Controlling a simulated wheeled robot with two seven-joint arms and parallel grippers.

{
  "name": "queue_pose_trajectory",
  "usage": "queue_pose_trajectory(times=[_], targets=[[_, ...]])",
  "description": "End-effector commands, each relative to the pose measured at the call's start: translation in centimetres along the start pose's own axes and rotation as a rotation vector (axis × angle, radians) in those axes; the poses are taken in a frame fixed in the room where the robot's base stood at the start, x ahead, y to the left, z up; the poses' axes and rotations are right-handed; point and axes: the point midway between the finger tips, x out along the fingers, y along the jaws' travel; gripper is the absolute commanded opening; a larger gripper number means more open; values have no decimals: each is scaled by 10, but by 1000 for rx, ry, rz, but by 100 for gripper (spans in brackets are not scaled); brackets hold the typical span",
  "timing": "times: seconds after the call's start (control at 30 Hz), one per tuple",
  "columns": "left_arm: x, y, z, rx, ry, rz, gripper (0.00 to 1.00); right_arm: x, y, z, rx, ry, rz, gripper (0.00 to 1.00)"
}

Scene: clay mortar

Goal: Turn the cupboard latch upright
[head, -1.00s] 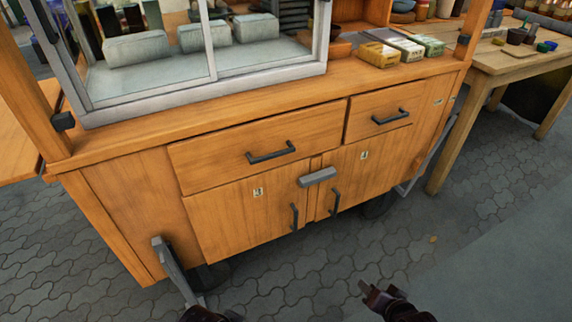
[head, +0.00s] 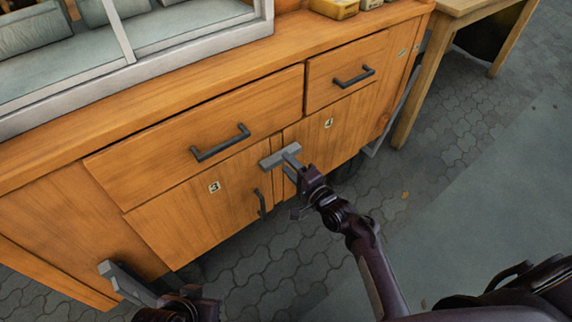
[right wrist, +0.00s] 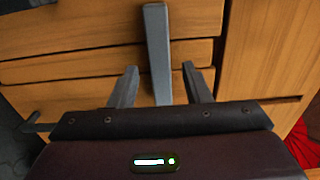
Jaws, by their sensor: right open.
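The cupboard latch (head: 270,161) is a grey bar lying crosswise over the seam between the two lower doors, just below the drawers. My right gripper (head: 289,164) is at its right end. In the right wrist view the latch (right wrist: 157,50) stands as a long bar between the two open fingers of my right gripper (right wrist: 160,86), with a visible gap on both sides. In the head view the gripper hides part of the latch and the right door's handle.
The wooden cupboard has a left door (head: 200,215), a right door (head: 340,125) and drawers with dark handles (head: 221,143). The left door's handle (head: 261,203) sticks out below the latch. A wooden table (head: 440,45) stands right.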

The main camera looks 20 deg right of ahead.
Motion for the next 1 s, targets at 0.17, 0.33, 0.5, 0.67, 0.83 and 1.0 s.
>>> queue_pose_trajectory(times=[0.17, 0.33, 0.5, 0.67, 0.83, 1.0], targets=[[2, 5, -3, 6, 28, 10, 36, 13, 0, 0, -1, 1, 1, 44], [1, 5, -4, 6, 33, 11, 36, 14, 0, 0, -1, 1, 2, 44], [1, 5, -4, 7, 32, 10, 36, 14, 0, 0, -1, 1, 2, 33], [1, 4, -3, 8, 30, 9, 36, 14, 0, 0, -1, 1, 2, 12], [1, 4, -2, 9, 28, 8, 36, 14, 0, 0, -2, 1, 2, 0], [-1, 4, -2, 8, 23, 7, 36, 14, 0, 0, -20, 0, 2, 0]])
